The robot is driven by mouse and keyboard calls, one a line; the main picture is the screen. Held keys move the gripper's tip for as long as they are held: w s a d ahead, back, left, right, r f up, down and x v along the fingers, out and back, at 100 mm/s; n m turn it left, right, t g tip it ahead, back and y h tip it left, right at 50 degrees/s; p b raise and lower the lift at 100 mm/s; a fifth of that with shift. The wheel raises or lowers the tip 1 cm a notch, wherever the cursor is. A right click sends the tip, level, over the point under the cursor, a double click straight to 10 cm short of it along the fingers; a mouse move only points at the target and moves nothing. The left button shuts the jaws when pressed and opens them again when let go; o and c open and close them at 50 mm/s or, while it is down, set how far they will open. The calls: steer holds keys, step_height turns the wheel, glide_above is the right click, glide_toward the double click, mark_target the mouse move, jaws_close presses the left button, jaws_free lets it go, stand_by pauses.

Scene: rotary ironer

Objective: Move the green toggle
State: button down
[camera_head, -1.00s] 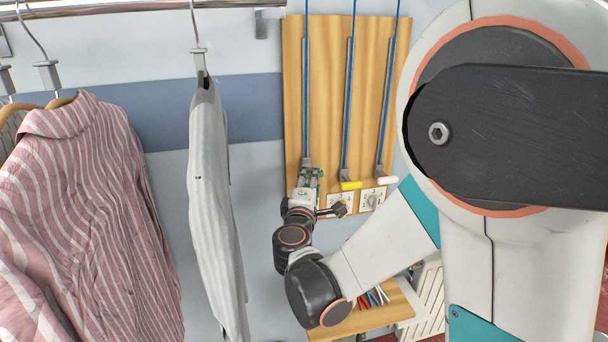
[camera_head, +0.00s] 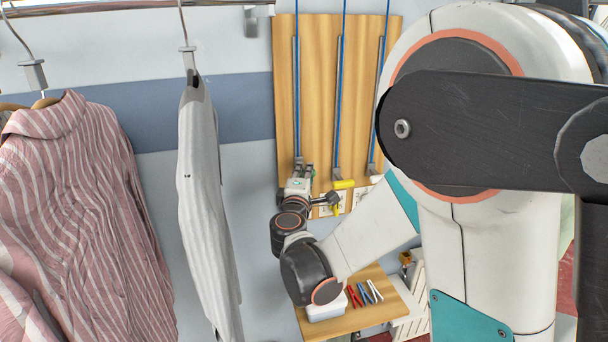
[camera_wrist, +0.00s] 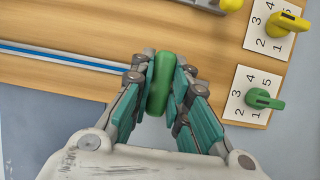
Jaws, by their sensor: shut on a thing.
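The green toggle (camera_wrist: 160,84) is a rounded green bar. In the wrist view it stands between the two teal-padded fingers of my gripper (camera_wrist: 162,98), which are shut on it. In the head view my gripper (camera_head: 303,172) is at the lower end of the leftmost blue rod (camera_head: 298,90) on the wooden board (camera_head: 318,60). The toggle cannot be made out there, as my gripper hides it. A separate green pointer knob (camera_wrist: 264,98) sits on a numbered white plate to the right in the wrist view.
A yellow handle (camera_head: 343,184) ends the middle rod, just right of my gripper. A yellow knob (camera_wrist: 287,21) sits on another numbered plate. A hanging white garment (camera_head: 205,190) and striped shirt (camera_head: 80,200) are left. A small shelf (camera_head: 340,323) with tools is below.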

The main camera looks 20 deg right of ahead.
step_height(320, 180, up, 30)
steer(key=p, duration=1.7)
steer(key=shift+f, duration=0.25)
steer(key=c, duration=1.5)
jaws_free()
steer(key=v, duration=1.2)
